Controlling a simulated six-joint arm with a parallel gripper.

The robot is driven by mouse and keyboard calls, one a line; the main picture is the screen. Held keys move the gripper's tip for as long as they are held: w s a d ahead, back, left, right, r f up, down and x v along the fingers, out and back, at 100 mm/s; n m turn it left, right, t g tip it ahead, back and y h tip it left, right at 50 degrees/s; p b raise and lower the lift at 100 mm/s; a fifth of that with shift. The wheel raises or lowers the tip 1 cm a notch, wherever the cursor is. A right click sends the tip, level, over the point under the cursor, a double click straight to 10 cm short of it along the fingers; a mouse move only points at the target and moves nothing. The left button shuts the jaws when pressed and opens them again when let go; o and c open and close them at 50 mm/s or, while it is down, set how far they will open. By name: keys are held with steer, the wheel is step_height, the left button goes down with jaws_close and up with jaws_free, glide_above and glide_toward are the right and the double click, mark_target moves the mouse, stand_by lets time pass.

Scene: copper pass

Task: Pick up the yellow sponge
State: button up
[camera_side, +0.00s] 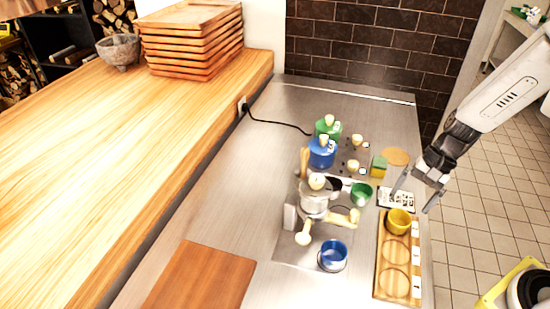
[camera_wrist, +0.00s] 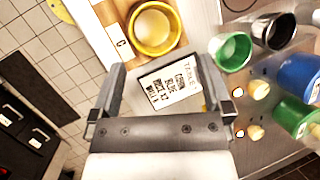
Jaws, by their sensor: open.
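The sponge (camera_side: 379,166), a small block with yellow and green faces, sits on the steel counter in the side view, near a round wooden coaster (camera_side: 396,156). I cannot make it out in the wrist view. My gripper (camera_side: 410,199) is open and empty above the counter's right edge, nearer the camera than the sponge and to its right. In the wrist view my gripper (camera_wrist: 162,68) has its fingers spread on either side of a printed card (camera_wrist: 170,84), with nothing held between them.
A yellow cup (camera_side: 399,222) stands on a wooden tray (camera_side: 391,255) beside the card.

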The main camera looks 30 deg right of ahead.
mark_target(377, 161)
steer(key=w+d+m+t+y, duration=0.1)
steer(key=w+m, duration=0.1)
steer(key=w+d+f+m+t+y, duration=0.1)
steer(key=w+m, duration=0.1)
steer(key=m, duration=0.1)
steer(key=w+d+f+m+t+y, duration=0.1)
steer(key=m+y, duration=0.1)
steer(key=m, duration=0.1)
steer(key=shift+w+d+t, duration=0.3)
steer(key=shift+w+d, duration=0.05)
steer(key=shift+w, duration=0.05)
steer(key=w+d+m+t, duration=0.1)
steer(key=d+m+t, duration=0.1)
steer(key=w+d+m+t, duration=0.2)
steer(key=d+m, duration=0.1)
steer(key=w+d+f+m+t, duration=0.1)
steer(key=d+m+t, duration=0.1)
steer(key=shift+w+d+y, duration=0.3)
steer(key=shift+w, duration=0.1)
steer(key=shift+x, duration=4)
steer(key=shift+a, duration=0.1)
steer(key=c, duration=1.2)
steer(key=shift+r, duration=0.15)
steer(key=shift+r, duration=0.6)
steer(key=s+a+r, duration=0.2)
steer(key=s+r, duration=0.9)
steer(key=s, duration=0.3)
steer(key=shift+r, duration=0.3)
